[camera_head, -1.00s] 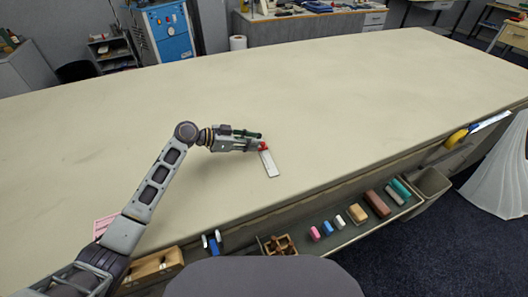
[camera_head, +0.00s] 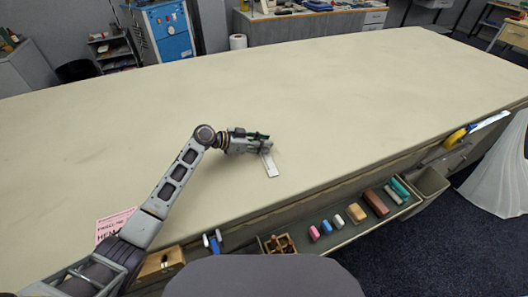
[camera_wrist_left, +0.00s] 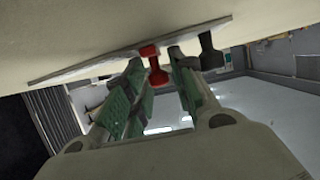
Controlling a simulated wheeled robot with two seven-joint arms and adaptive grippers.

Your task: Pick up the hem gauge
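The hem gauge (camera_head: 269,164) is a thin pale strip on the cloth table (camera_head: 330,90), with its near end showing past my left gripper (camera_head: 264,144). In the left wrist view the gauge (camera_wrist_left: 105,62) runs slantwise across the fingertips, flat along the table surface. Its red slider knob (camera_wrist_left: 153,66) sits between the two green-padded fingers, and a dark knob (camera_wrist_left: 209,48) shows farther right. My left gripper (camera_wrist_left: 160,70) is open around the red knob, with a gap visible on the right side. My right gripper is out of view.
The table around the gauge is clear. A pink printed card (camera_head: 114,224) lies at the near left edge, beside my arm. Along the front, a tray (camera_head: 335,245) holds several coloured blocks, with a wooden holder (camera_head: 278,245) to its left. A grey bin (camera_head: 430,184) hangs at the right.

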